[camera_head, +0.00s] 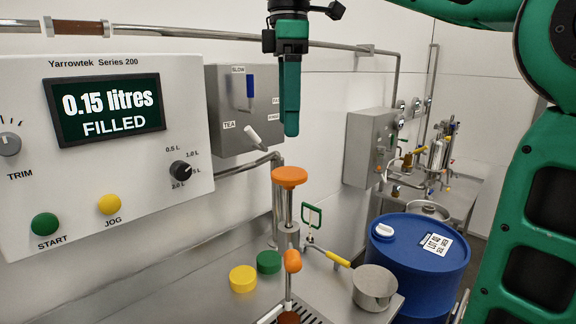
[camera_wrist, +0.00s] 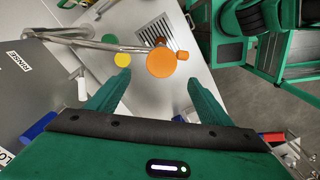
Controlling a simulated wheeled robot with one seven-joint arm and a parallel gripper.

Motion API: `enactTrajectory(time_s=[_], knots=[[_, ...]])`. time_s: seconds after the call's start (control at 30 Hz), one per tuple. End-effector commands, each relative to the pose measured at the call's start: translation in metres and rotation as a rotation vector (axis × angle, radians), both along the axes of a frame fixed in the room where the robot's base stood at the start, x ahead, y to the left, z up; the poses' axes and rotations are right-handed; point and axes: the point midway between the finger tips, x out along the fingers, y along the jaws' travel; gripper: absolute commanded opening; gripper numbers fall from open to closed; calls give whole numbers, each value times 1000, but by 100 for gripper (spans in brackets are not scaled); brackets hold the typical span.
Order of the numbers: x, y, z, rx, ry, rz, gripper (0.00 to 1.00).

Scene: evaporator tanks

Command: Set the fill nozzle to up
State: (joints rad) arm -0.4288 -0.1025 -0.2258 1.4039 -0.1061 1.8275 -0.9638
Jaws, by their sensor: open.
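The fill nozzle assembly is an upright metal post with a round orange cap (camera_head: 289,177) on top. A smaller orange knob (camera_head: 292,261) sits lower on it, above the drain grate. In the wrist view the orange cap (camera_wrist: 161,62) is seen from above, with the small knob (camera_wrist: 182,55) at its right. My gripper (camera_head: 291,132) points down above the cap, apart from it. In the wrist view its two fingers (camera_wrist: 158,77) are spread with nothing between them. The nozzle's lower end is partly cut off by the frame edge.
The control panel (camera_head: 110,190) reads 0.15 litres filled, with a green START button and yellow JOG button. A yellow lid (camera_head: 243,279) and a green lid (camera_head: 269,262) lie left of the post. A metal pot (camera_head: 374,288) and blue drum (camera_head: 418,255) stand right.

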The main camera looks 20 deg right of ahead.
Motion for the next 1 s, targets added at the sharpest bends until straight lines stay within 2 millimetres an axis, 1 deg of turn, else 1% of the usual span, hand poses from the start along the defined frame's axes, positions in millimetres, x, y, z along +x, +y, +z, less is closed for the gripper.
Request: enactTrajectory(time_s=[0.3,0.7,1.0], knots=[[-1,-2,-51,1,2,-6,74],[-1,-2,-86,1,1,-9,74],[-1,-2,-100,2,-1,-6,74]])
